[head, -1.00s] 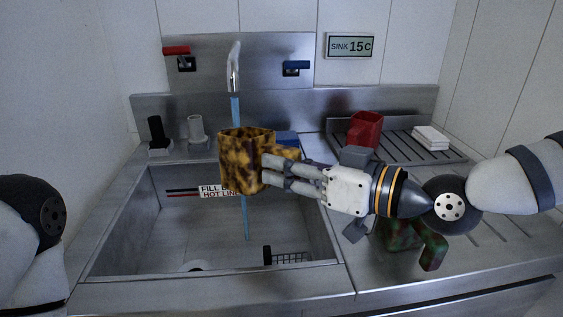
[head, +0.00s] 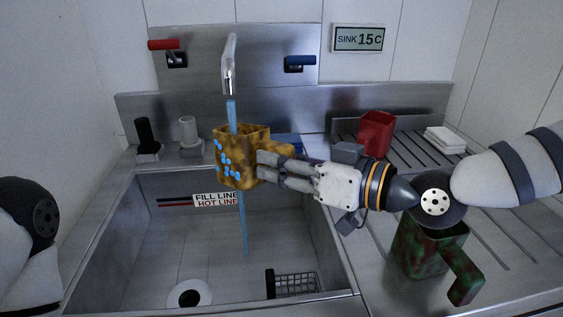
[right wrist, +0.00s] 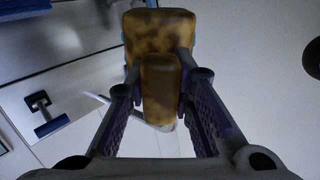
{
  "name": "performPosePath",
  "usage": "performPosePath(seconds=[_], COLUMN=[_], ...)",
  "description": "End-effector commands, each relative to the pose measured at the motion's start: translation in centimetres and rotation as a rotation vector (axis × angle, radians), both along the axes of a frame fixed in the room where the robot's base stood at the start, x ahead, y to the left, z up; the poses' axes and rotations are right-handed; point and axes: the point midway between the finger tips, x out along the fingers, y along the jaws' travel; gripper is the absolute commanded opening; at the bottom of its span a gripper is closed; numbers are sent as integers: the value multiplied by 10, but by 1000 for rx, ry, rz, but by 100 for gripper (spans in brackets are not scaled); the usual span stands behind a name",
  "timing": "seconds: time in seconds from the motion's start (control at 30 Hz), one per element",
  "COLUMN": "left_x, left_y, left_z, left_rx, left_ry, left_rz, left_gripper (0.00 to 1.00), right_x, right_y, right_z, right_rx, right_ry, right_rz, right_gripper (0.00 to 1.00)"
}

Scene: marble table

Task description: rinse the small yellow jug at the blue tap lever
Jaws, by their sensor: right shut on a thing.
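The small yellow jug (head: 232,165), mottled with brown, is held over the sink below the tap spout (head: 229,65). Blue droplets dot its left face. A blue water stream (head: 231,113) comes down from the spout to the jug's mouth, and blue water shows again below the jug. I cannot tell whether that lower water runs off the jug or passes behind it. My right gripper (head: 270,172) is shut on the jug's handle from the right; the right wrist view shows the handle (right wrist: 160,88) between the fingers. The blue tap lever (head: 300,61) is on the back panel, right of the spout. My left gripper is out of view.
A red lever (head: 163,45) is left of the spout. A red jug (head: 376,133) and a white stack (head: 444,139) are on the right rack. A green-brown jug (head: 425,252) stands on the drainer below my right arm. The sink (head: 165,245) has a drain and a small grate.

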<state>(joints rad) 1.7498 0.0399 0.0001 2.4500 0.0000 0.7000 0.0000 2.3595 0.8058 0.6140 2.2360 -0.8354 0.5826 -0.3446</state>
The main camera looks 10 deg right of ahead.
Motion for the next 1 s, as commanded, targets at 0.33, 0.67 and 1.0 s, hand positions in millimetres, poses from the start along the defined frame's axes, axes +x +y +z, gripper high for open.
performPosePath(seconds=[0.33, 0.67, 1.0], left_x=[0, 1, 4], left_y=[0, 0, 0], left_z=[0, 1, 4], left_rx=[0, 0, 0], left_ry=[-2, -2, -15], left_rz=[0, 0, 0], left_gripper=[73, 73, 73], right_x=[0, 1, -1], right_y=[-2, -12, -3], right_z=[1, 1, 2], right_rx=[1, 1, -1], right_ry=[-3, -2, -4], right_rz=[-1, 0, 2], right_gripper=[0, 0, 0])
